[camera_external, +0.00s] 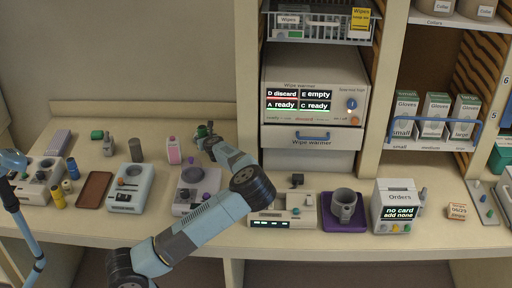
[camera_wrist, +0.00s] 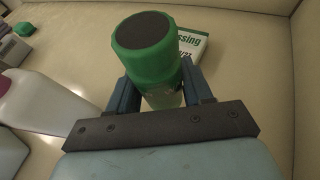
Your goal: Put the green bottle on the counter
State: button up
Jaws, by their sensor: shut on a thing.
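The green bottle (camera_wrist: 148,50), with a dark round top, stands between the two blue fingers of my gripper (camera_wrist: 155,88) in the wrist view. My gripper is shut on it. In the external view my gripper (camera_external: 208,140) is over the back of the counter (camera_external: 235,152), left of the wipe warmer, with the bottle's green top (camera_external: 202,130) just showing. Most of the bottle is hidden by my gripper there. I cannot tell whether its base touches the counter.
A white and green box (camera_wrist: 190,44) lies behind the green bottle. Devices (camera_external: 196,190) crowd the front counter. The wipe warmer (camera_external: 313,90) rises at the right. Bare counter shows beside the bottle.

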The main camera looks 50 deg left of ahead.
jog(key=shift+f, duration=1.9)
jog(key=o, duration=1.3)
jog(key=shift+f, duration=0.1)
jog(key=shift+c, duration=0.2)
jog(key=shift+d, duration=0.1)
jog(key=v, duration=1.2)
